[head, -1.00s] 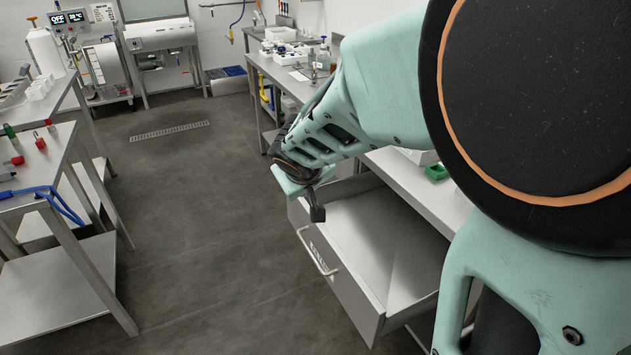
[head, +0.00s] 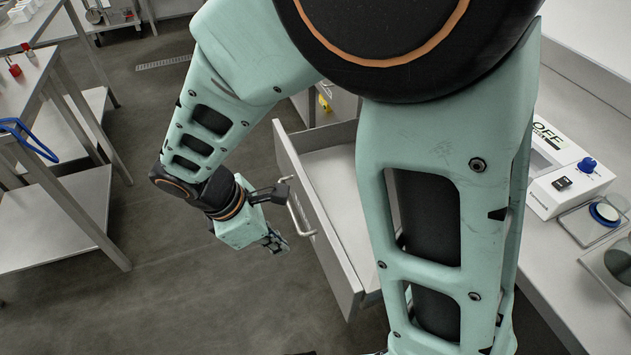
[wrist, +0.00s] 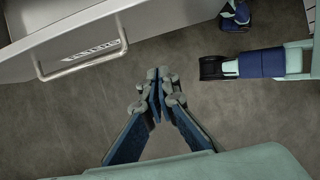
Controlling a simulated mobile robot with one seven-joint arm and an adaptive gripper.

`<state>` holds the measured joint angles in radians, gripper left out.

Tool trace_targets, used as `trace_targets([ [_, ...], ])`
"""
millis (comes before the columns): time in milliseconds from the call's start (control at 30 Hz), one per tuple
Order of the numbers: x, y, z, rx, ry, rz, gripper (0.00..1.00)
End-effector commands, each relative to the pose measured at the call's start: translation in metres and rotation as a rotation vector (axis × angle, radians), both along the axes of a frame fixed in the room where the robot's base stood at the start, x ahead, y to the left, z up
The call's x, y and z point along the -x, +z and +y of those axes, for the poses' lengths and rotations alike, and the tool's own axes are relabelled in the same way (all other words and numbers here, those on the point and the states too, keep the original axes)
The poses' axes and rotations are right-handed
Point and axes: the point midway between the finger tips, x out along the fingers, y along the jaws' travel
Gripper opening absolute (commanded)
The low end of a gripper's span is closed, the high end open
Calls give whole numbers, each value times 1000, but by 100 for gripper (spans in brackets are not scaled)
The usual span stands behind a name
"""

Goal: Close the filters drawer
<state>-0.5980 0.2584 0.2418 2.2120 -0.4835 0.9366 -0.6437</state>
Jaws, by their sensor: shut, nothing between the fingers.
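The drawer (head: 330,190) stands pulled out from under the counter in the head view. Its inside looks empty where it shows, and my arm hides part of it. Its front panel carries a pale bar handle (head: 301,216), and the handle with a label beside it also shows at the upper left of the wrist view (wrist: 80,66). My gripper (head: 280,243) is outside the drawer, in front of its face and just left of the handle, apart from it. In the wrist view the fingertips (wrist: 157,78) meet with nothing between them.
A white device reading OFF (head: 565,165) stands on the right counter beside round dishes (head: 604,213). A metal table (head: 75,215) with a blue cable (head: 28,138) is at left. The floor (head: 150,300) between table and drawer is clear.

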Motion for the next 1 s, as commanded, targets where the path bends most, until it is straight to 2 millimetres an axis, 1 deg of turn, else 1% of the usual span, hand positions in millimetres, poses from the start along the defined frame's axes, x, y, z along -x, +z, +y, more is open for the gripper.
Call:
trace_targets([
  [67,4,-3,0,9,20,17,0],
  [167,5,-9,-2,13,27,23,0],
  [267,4,-22,-7,15,26,23,0],
  [600,-3,-89,-33,15,25,23,0],
  [667,-4,-100,-37,14,24,23,0],
  [800,-12,-95,-58,10,22,18,0],
  [900,-14,-95,-67,10,22,18,0],
  [1000,-16,-95,-72,10,24,19,0],
])
